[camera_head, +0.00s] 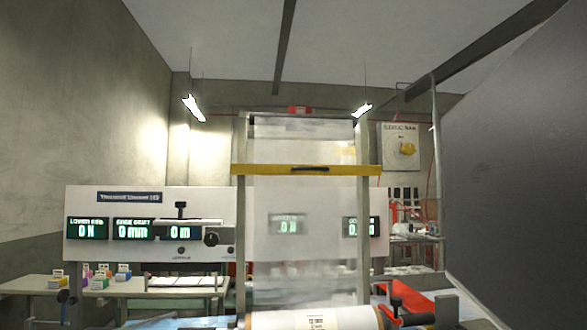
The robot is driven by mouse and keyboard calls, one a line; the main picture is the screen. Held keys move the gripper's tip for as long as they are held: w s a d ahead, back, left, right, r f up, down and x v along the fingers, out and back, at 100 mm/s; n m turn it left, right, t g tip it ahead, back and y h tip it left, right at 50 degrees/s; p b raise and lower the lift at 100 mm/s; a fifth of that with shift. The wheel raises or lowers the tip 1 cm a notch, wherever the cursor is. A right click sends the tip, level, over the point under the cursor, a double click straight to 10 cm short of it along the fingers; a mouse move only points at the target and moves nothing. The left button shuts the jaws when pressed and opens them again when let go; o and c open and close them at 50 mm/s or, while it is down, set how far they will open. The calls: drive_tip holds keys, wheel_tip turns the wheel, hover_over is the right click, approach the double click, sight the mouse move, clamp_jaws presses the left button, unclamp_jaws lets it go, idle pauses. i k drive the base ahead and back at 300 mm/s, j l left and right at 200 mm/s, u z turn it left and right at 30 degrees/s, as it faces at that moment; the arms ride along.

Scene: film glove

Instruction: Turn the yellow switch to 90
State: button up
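The yellow switch (406,148) is a rounded yellow knob on a pale square panel (392,165) on the back wall, right of centre. Small lettering is above the knob, too small to read surely, so the knob's angle cannot be told. My gripper does not show in this view, and nothing touches the switch.
A tall frame with clear film (300,215) and a yellow crossbar (305,170) stands in front. A white console (85,200) with green displays is behind it at left. A red tray (405,296) is lower right. A dark grey surface fills the right side.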

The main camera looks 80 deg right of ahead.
sight(408, 149)
drive_tip(key=z, duration=2.2)
